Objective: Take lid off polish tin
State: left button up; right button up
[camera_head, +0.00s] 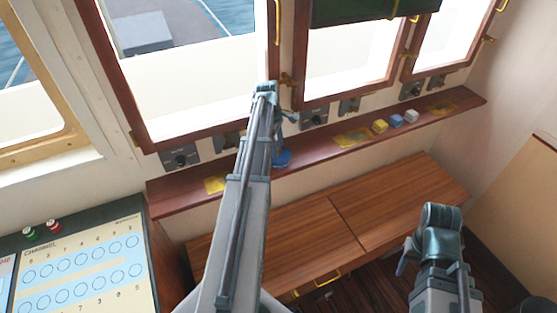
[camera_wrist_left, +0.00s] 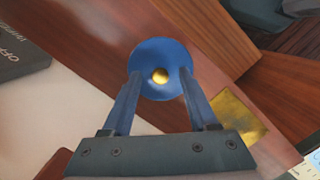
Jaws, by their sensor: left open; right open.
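In the head view a blue part of the tin (camera_head: 282,158) shows beside my left arm, partly hidden. My left gripper (camera_wrist_left: 159,77) is open, with its fingertips on either side of the lid's near half; I cannot tell whether they touch it. The tin's body below the lid is hidden. My right gripper (camera_head: 404,258) is open and away from the ledge, low at the right.
A wooden cabinet top (camera_head: 330,220) lies below. A control panel (camera_head: 85,265) stands at the left.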

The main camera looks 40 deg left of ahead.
aim_at(280, 150)
pick_arm(q)
jog(key=shift+f, duration=0.15)
grip_shut()
dwell(0.6)
jog(key=shift+r+p, duration=0.85)
jog(key=shift+p, duration=0.1)
notch_tip(280, 150, up, 3)
jog(key=p, duration=0.2)
jog(key=shift+f+p, duration=0.2)
jog(key=shift+p, duration=0.1)
jog(key=s+d, duration=0.8)
jog(key=s, duration=0.5)
jog(key=shift+s+d+r+p, duration=0.15)
jog(key=shift+s+r+p, duration=0.15)
jog(key=shift+s, duration=0.1)
